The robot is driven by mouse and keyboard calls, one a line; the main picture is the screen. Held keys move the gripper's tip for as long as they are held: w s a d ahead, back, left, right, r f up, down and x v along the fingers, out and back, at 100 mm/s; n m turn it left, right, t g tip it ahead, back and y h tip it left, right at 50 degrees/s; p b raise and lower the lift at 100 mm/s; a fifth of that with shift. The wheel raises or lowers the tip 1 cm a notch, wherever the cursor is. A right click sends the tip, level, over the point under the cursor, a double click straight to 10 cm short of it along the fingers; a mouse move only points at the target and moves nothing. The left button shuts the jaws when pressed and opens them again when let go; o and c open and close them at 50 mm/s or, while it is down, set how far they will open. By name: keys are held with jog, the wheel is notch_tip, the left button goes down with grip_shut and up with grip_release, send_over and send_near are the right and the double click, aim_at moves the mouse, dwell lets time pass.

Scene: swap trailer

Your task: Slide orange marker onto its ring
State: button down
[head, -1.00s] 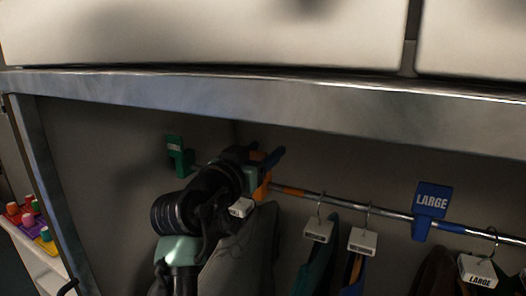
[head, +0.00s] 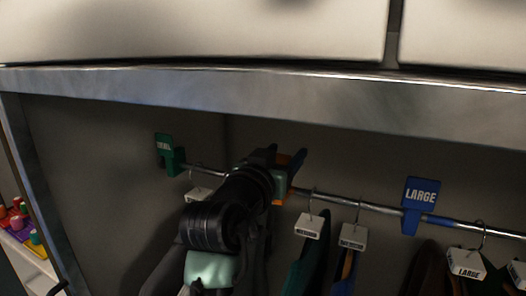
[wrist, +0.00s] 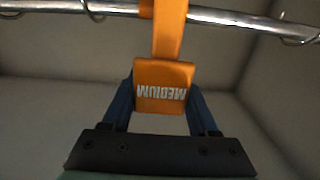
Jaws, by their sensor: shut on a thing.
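The orange marker (wrist: 165,84), lettered MEDIUM, is between the blue fingers of my gripper (wrist: 163,92) in the wrist view, and my gripper is shut on it. Its stem runs up across the metal rail (wrist: 230,17). An orange band (wrist: 146,9), which looks like its ring, shows on the rail just left of the stem. I cannot tell whether the stem touches it. In the head view my gripper (head: 290,168) is at the rail, left of the blue marker, and hides most of the orange marker (head: 283,160).
A green marker (head: 164,150) is at the rail's left end. A blue LARGE marker (head: 420,195) is to the right. Clothes hang from hooks with white tags (head: 309,226) (head: 353,236). A metal beam (head: 260,105) crosses above. Colored items (head: 20,222) sit at the far left.

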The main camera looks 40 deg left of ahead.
jog(key=shift+d, duration=0.35)
jog(key=shift+c, duration=0.8)
grip_release()
jog(key=shift+a, duration=0.1)
jog(key=shift+s, duration=0.25)
jog(key=b+v, duration=0.5)
jog(key=v, duration=0.7)
jog(key=shift+s, duration=0.25)
